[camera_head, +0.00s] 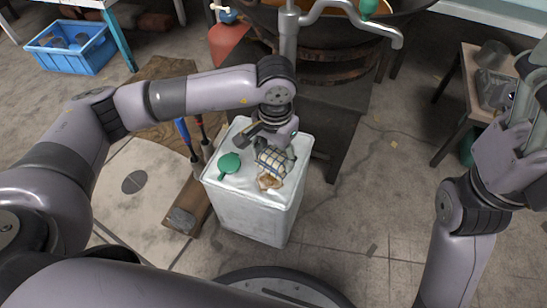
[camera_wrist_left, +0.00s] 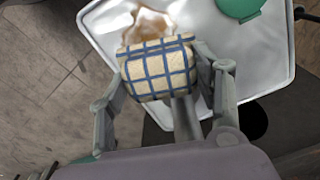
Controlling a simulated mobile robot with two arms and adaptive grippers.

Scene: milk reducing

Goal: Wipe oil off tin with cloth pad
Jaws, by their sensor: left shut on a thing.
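The tin (camera_head: 250,212) is a pale, square-topped metal can on the floor, below my left arm. A brown oil patch (camera_head: 268,182) lies on its top, near the front edge; it also shows in the left wrist view (camera_wrist_left: 152,22). My left gripper (camera_head: 274,148) is shut on the cloth pad (camera_head: 271,160), a cream pad with blue checks. In the left wrist view the pad (camera_wrist_left: 160,70) sits between the two fingers, beside the oil and partly over it. I cannot tell whether it touches the top. My right gripper (camera_head: 520,105) is at the right edge, partly cut off.
A green round lid (camera_head: 229,164) is on the tin's top, left of the pad. Tools with red and blue handles (camera_head: 190,138) stand left of the tin. A wooden stool (camera_head: 462,105) is at right, a blue crate (camera_head: 72,48) at back left. Floor right of the tin is clear.

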